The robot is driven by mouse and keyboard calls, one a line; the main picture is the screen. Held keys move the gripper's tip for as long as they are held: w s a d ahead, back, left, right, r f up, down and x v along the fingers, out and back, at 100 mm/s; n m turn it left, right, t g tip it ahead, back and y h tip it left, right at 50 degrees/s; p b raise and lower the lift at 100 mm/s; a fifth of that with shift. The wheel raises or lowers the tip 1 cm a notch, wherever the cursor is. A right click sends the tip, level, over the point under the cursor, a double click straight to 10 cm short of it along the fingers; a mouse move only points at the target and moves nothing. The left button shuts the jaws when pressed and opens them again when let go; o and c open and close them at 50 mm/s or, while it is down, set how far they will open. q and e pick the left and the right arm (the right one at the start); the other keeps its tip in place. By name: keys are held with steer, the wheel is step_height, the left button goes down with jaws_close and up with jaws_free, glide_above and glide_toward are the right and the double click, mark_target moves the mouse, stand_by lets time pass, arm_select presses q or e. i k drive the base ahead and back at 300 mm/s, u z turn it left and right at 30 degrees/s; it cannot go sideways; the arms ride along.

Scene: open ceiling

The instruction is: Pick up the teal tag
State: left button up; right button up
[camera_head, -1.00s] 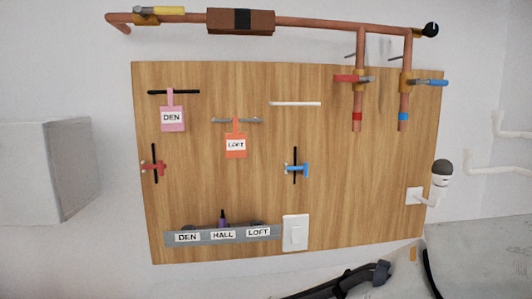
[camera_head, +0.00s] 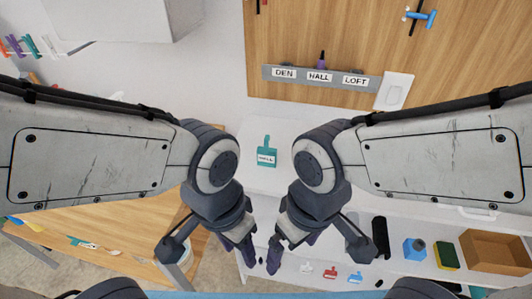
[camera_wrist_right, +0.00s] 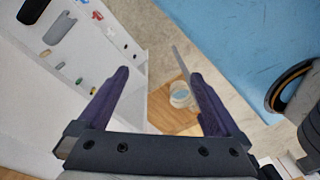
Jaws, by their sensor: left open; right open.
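The teal tag (camera_head: 267,155) lies on a white surface below the wooden board, between my two forearms in the head view. It has a narrow tab at the top and a white label, too small to read surely. My left gripper (camera_head: 240,249) is open and empty, below and left of the tag in the picture. My right gripper (camera_head: 288,252) is open and empty, below and slightly right of it. The right wrist view shows my right gripper's two dark fingers (camera_wrist_right: 160,82) wide apart with nothing between them; the tag is not seen there.
A wooden board (camera_head: 300,100) carries a grey strip (camera_head: 302,76) labelled DEN, HALL, LOFT and a white switch (camera_head: 395,91). A wooden table (camera_head: 130,235) stands at lower left. A white shelf at right holds a blue bottle (camera_head: 413,250), a sponge (camera_head: 446,254) and a brown box (camera_head: 495,250).

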mark_target(267, 156)
steer(key=z, duration=3.2)
steer(key=k, duration=2.4)
steer(key=u, duration=1.55)
steer(key=i, duration=0.45)
steer(key=u, duration=0.05)
